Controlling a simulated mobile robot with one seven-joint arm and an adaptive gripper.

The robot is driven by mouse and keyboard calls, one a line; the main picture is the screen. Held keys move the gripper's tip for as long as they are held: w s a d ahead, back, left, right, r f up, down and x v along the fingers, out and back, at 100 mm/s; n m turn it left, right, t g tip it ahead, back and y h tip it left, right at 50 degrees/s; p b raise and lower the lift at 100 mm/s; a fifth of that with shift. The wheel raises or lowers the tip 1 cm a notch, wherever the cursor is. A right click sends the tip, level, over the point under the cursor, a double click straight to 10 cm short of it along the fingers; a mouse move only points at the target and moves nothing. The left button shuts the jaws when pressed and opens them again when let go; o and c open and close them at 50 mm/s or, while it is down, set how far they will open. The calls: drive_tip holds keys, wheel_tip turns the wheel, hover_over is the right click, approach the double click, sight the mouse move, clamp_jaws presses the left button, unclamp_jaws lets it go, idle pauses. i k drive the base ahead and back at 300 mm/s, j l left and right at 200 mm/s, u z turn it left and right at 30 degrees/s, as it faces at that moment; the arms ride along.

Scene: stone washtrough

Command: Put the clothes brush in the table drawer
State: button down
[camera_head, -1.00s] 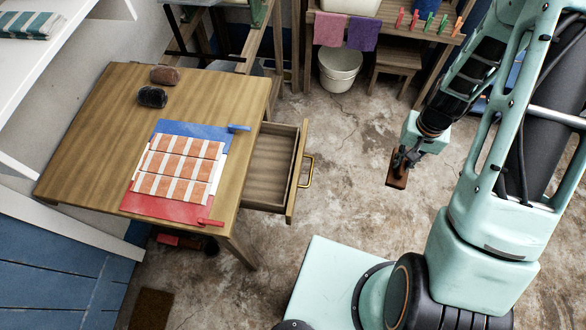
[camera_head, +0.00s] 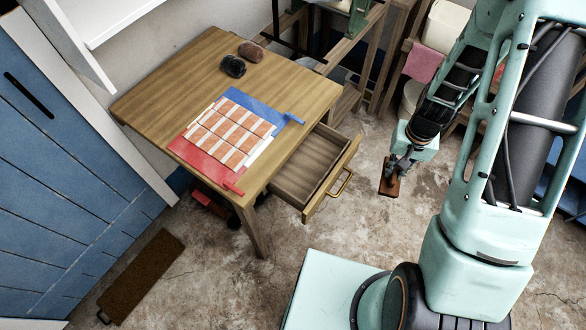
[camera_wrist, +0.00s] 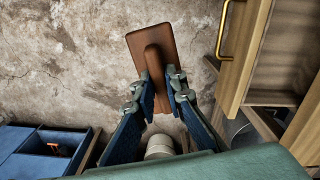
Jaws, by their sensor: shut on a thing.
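The clothes brush (camera_head: 390,186) is a brown wooden block with a handle, held in my gripper (camera_head: 398,168) above the floor, to the right of the table. In the wrist view the brush (camera_wrist: 141,45) shows its flat back and raised handle, and my gripper (camera_wrist: 164,92) is shut on the handle. The table drawer (camera_head: 309,166) is pulled out from the wooden table (camera_head: 290,88) and looks empty. Its brass handle (camera_head: 341,183) faces the brush, with a gap between. The drawer front (camera_wrist: 243,50) also shows at the right of the wrist view.
A brown doormat (camera_head: 142,277) lies on the floor by a blue door (camera_head: 70,190). A pink towel (camera_head: 423,62) hangs at the back.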

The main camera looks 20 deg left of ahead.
sight(313, 170)
drive_tip(key=l+u, duration=0.25)
drive_tip(key=u, duration=0.15)
drive_tip(key=i+l+u, duration=0.1)
drive_tip(key=l+u, duration=0.5)
drive_tip(key=i+l+u, duration=0.1)
drive_tip(key=u, duration=0.15)
drive_tip(key=i, duration=0.35)
